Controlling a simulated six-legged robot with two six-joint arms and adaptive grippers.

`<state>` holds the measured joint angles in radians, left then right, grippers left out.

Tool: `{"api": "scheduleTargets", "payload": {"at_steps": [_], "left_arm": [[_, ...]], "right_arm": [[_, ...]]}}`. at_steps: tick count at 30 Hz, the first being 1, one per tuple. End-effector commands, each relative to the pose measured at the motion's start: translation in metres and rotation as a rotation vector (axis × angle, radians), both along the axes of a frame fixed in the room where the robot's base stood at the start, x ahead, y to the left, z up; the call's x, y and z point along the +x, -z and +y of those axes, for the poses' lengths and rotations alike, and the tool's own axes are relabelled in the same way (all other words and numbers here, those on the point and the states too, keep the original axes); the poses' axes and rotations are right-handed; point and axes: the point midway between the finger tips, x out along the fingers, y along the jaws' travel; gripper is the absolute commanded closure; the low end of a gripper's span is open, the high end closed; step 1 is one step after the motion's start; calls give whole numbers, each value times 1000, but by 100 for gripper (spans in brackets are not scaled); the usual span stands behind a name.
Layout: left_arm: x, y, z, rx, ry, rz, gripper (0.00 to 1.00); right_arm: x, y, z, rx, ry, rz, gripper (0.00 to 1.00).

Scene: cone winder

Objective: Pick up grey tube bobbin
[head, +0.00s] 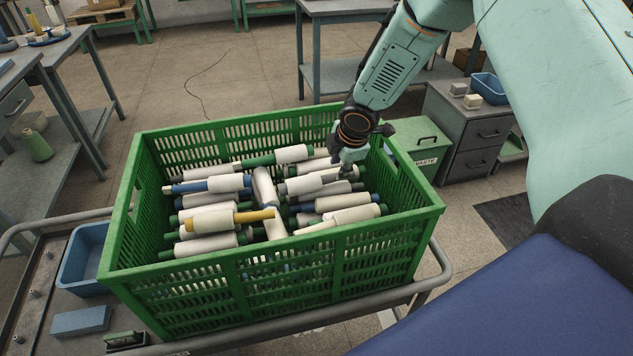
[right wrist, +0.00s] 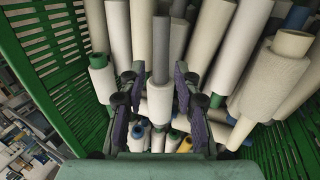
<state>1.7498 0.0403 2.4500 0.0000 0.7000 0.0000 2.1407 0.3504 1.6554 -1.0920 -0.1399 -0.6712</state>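In the right wrist view a bobbin with a bare grey tube (right wrist: 161,50) and white yarn (right wrist: 160,98) lies between the fingers of my right gripper (right wrist: 158,105). The purple finger pads stand apart on both sides of it, with narrow gaps visible, so the gripper looks open. In the head view my right gripper (head: 348,168) reaches down into the right half of the green crate (head: 270,293), among the bobbins. Its fingertips are partly hidden there, and I cannot tell for sure which bobbin is between them. My left gripper is not in view.
Several white-wound bobbins with green, blue and yellow tubes lie packed close around. The crate's slatted walls (right wrist: 45,55) rise beside my gripper. The crate stands on a trolley with a blue bin (head: 84,262). A green waste box (head: 420,150) stands behind it.

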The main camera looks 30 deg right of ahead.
Motion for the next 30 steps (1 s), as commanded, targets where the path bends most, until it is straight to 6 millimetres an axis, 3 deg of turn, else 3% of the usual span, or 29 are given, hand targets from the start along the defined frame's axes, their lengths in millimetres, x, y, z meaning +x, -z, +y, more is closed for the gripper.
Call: {"api": "scheduleTargets", "payload": {"at_steps": [12,24,30], "left_arm": [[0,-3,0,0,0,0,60],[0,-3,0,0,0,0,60],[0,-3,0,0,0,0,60]], "right_arm": [[15,42,-3,-1,0,1,68],[18,48,-4,0,0,0,68],[18,47,-4,0,0,0,83]]}}
